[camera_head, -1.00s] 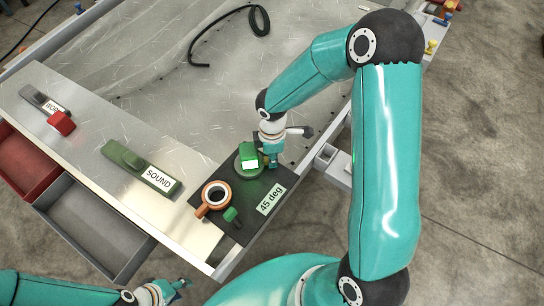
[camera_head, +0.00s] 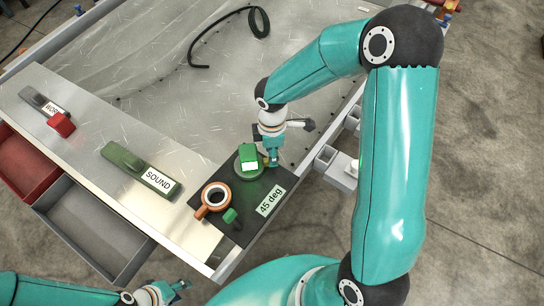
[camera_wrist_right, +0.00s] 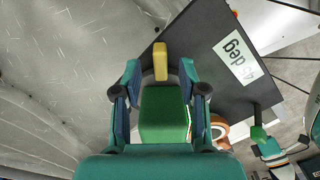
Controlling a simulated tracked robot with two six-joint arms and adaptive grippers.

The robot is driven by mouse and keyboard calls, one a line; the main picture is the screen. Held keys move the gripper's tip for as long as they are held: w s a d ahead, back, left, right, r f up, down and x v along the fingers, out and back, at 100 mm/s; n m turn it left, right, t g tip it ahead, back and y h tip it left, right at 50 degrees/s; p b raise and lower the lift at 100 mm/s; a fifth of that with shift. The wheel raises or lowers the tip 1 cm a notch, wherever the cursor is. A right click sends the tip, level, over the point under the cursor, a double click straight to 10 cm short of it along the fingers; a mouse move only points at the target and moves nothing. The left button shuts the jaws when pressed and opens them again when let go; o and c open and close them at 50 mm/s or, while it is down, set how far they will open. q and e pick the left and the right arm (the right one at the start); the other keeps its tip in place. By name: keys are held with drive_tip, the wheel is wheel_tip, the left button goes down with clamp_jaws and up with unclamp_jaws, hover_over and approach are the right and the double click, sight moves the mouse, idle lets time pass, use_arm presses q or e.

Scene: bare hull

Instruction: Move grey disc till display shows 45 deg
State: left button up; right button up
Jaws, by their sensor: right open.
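The grey disc (camera_head: 237,171) lies on a black panel (camera_head: 243,226), with a green block (camera_head: 249,152) on top that hides much of it. A yellow peg (camera_head: 265,161) shows at its right side, and in the right wrist view the peg (camera_wrist_right: 160,62) stands beyond the fingers. The display (camera_head: 270,200) reads "45 deg". My right gripper (camera_head: 272,158) is by the disc's right edge. In its wrist view the fingers (camera_wrist_right: 160,88) are apart; contact cannot be told. My left gripper (camera_head: 180,289) is low at the left, away from the panel.
An orange-brown ring-shaped cup (camera_head: 206,210) and a small green knob (camera_head: 231,216) are on the panel's near side. A green "SOUND" lever (camera_head: 135,165) and a red-handled "WORK" lever (camera_head: 60,124) are farther left. Red and grey bins (camera_head: 88,240) hang beside the bench. A black hose (camera_head: 205,40) lies behind.

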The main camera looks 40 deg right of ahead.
wheel_tip(320, 180, up, 9)
drive_tip(key=shift+f, duration=0.2)
idle(0.8)
